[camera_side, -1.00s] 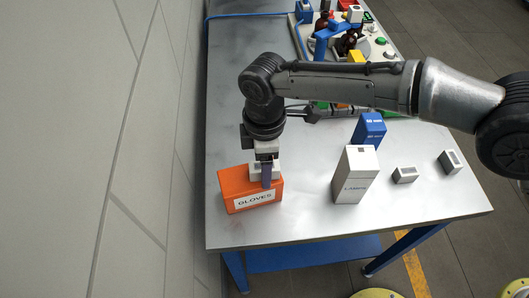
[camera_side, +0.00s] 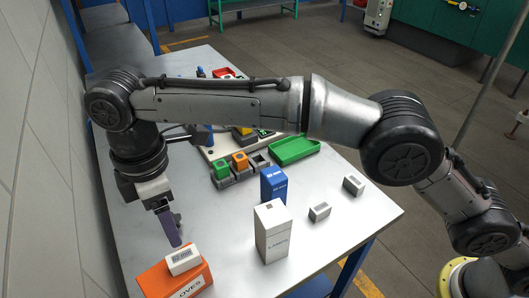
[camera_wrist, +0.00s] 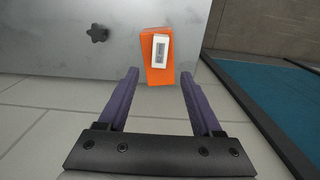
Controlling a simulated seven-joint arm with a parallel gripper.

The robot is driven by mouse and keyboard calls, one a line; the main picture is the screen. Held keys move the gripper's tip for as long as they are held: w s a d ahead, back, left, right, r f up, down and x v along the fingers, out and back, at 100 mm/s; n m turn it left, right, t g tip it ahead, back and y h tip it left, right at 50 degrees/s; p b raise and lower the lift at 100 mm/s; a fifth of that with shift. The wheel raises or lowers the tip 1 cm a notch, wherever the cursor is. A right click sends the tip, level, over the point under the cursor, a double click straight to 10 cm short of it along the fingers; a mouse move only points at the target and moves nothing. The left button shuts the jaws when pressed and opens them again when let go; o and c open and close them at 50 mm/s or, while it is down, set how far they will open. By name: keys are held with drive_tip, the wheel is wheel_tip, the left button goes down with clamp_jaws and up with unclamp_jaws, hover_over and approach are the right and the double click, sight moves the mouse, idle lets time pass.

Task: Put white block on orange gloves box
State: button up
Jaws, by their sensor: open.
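The orange gloves box (camera_side: 193,280) lies on the metal table near its front left edge. The white block (camera_side: 183,261) rests on top of the box. In the wrist view the orange box (camera_wrist: 157,80) carries the white block (camera_wrist: 161,51) on its top. My gripper (camera_side: 173,243) is above and behind the box in the side view, apart from the block. In the wrist view my gripper (camera_wrist: 159,75) has its two purple fingers spread with nothing between them.
A white labels box (camera_side: 272,232) and a blue box (camera_side: 273,185) stand mid-table. Two small grey blocks lie to their right (camera_side: 319,211). A green tray (camera_side: 293,150) and a board with coloured blocks are farther back.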

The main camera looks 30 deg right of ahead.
drive_tip(key=d+r+m+t+y, duration=0.1)
drive_tip(key=d+r+m, duration=0.45)
drive_tip(key=d, duration=0.75)
drive_tip(key=d+r+m+t, duration=0.1)
drive_tip(key=d+r+m, duration=0.2)
drive_tip(key=d+r, duration=0.8)
drive_tip(key=s+d+f+m+t, duration=0.1)
drive_tip(key=s+d+f+m, duration=0.1)
drive_tip(key=s+d, duration=0.45)
drive_tip(key=s+d+f+m+t, duration=0.1)
drive_tip(key=s+d+f+m, duration=0.15)
drive_tip(key=d, duration=0.65)
drive_tip(key=s+d+f+m+t+h, duration=0.1)
drive_tip(key=s+d+f+m, duration=0.4)
drive_tip(key=s, duration=0.6)
wheel_tip(320, 180, down, 2)
drive_tip(key=shift+s+d+f+t, duration=0.1)
drive_tip(key=shift+s+d+t, duration=0.2)
drive_tip(key=shift+d, duration=0.4)
